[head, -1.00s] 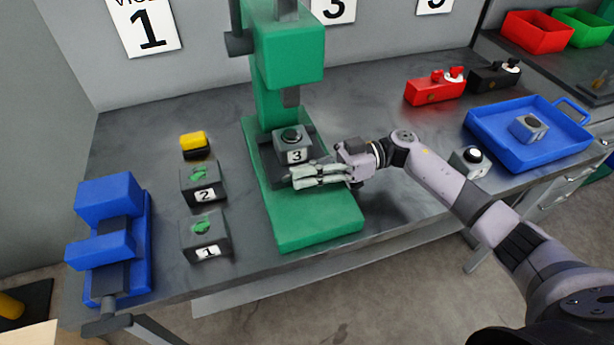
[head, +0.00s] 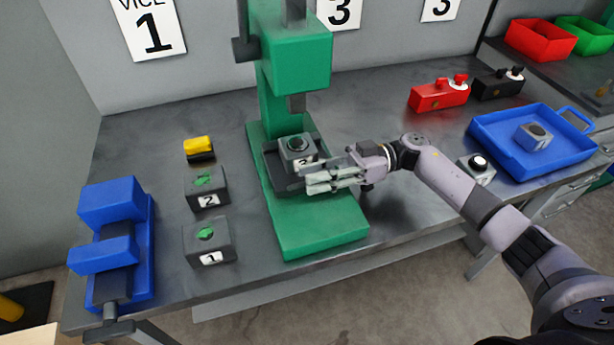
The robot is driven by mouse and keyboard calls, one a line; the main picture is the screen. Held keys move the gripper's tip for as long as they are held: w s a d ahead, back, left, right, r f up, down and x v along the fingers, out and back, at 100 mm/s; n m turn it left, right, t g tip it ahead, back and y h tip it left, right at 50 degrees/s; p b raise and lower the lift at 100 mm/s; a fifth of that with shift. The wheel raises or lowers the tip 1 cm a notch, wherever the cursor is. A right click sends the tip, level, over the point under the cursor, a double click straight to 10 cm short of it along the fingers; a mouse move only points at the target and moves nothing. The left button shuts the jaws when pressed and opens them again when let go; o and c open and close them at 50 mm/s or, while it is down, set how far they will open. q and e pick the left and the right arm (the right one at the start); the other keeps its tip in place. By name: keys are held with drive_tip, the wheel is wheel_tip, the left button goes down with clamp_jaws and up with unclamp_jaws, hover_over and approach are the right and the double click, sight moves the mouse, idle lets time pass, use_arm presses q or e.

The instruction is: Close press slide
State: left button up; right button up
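The green press (head: 318,225) stands mid-bench, its ram (head: 297,102) raised above the slide. The dark grey press slide (head: 281,172) lies low on the press bed and carries a grey block (head: 298,147) with a dark round top and a number label partly hidden by my fingers. My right gripper (head: 312,180) comes in from the right, its pale fingers close together, empty, at the slide's front side just in front of the block. Whether they touch the slide is unclear. The slide's front edge is partly hidden behind them. My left gripper is out of view.
Left of the press are grey blocks labelled 2 (head: 207,188) and 1 (head: 209,242), a yellow-black item (head: 199,148) and a blue vice (head: 108,245). To the right are a red fixture (head: 438,95), a blue tray (head: 480,131) and a small block (head: 475,170) near my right arm.

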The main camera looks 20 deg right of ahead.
drive_tip(key=d, duration=1)
drive_tip(key=shift+w+d+f, duration=0.2)
drive_tip(key=shift+d+f, duration=0.05)
drive_tip(key=shift+d, duration=0.05)
drive_tip(key=shift+r, duration=0.1)
